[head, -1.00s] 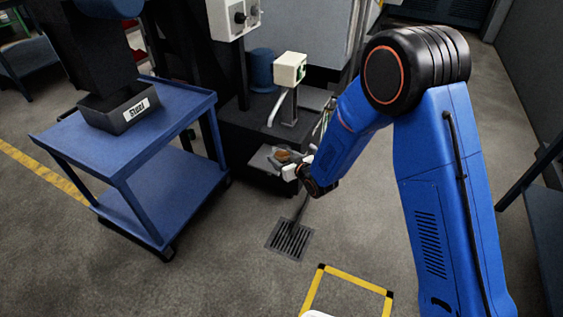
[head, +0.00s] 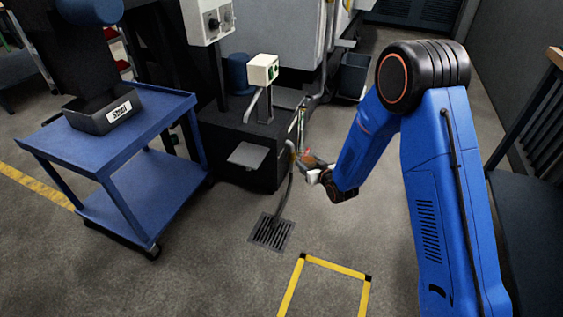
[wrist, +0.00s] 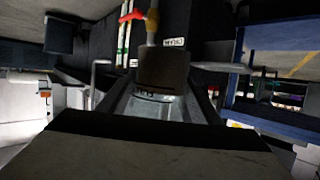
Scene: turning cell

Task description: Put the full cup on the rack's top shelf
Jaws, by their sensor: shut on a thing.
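My gripper (head: 319,175) is in the middle of the head view, in front of the dark machine base and above the floor. It is shut on the cup (head: 310,161), a small thing with brown showing at its top. In the wrist view the cup (wrist: 152,106) shows as a grey, see-through body between the fingers, with a brown patch above it. How full it is I cannot tell from here. I cannot pick out the rack for certain; a dark slatted frame (head: 540,120) stands at the right edge of the head view.
A grey plate (head: 248,155) on the machine base is bare. A hose (head: 285,205) runs down to a floor drain (head: 271,231) close by my gripper. A blue trolley (head: 130,150) with a bin marked Steel (head: 105,112) stands left. Yellow floor marking (head: 335,266) encloses bare floor.

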